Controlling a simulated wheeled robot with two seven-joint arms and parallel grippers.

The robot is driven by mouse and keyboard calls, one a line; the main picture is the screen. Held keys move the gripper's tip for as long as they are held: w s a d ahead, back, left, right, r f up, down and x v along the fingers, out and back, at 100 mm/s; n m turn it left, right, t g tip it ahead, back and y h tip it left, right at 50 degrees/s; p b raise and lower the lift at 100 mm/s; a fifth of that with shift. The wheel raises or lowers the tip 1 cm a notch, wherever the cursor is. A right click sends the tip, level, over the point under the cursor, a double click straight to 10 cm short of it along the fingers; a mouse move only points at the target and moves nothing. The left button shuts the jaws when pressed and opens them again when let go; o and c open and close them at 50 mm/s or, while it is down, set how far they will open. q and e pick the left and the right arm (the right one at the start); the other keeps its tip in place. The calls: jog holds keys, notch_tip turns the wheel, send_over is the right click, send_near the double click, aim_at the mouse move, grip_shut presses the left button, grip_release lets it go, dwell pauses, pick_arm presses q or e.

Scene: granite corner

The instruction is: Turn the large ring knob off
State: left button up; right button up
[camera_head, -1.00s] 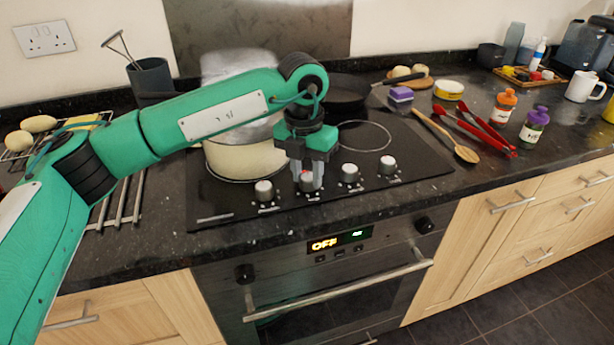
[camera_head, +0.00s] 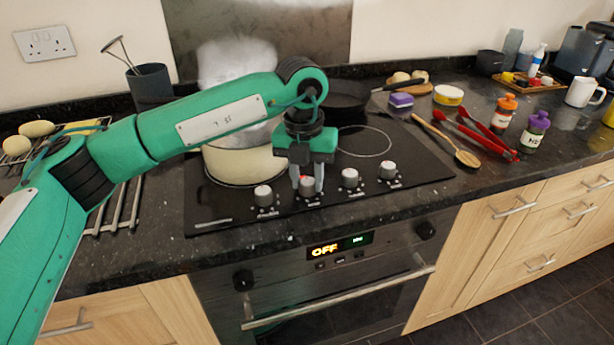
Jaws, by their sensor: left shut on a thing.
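A row of several silver-topped knobs runs along the front of the black hob (camera_head: 420,165). My left gripper (camera_head: 307,185) points down with its two fingers on either side of the second knob from the left (camera_head: 307,187), shut on it. A small red mark shows on that knob; the fingers hide its sides. The other knobs are the far-left one (camera_head: 263,195), one just right of my gripper (camera_head: 350,178) and the far-right one (camera_head: 387,170). I cannot read which ring each knob serves. My right gripper is not in view.
A cream pot (camera_head: 245,165) steams behind my left arm. A dark pan (camera_head: 345,94) sits at the back of the hob. The oven display (camera_head: 340,243) reads OFF.

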aim_at(304, 181)
pick_arm(q)
jog(key=o, duration=1)
jog(key=shift+c, duration=0.2)
notch_tip(304, 181, up, 14)
jog(key=shift+a, duration=0.3)
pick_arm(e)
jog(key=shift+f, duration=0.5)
pick_arm(q)
jog(key=shift+w+f, duration=0.1)
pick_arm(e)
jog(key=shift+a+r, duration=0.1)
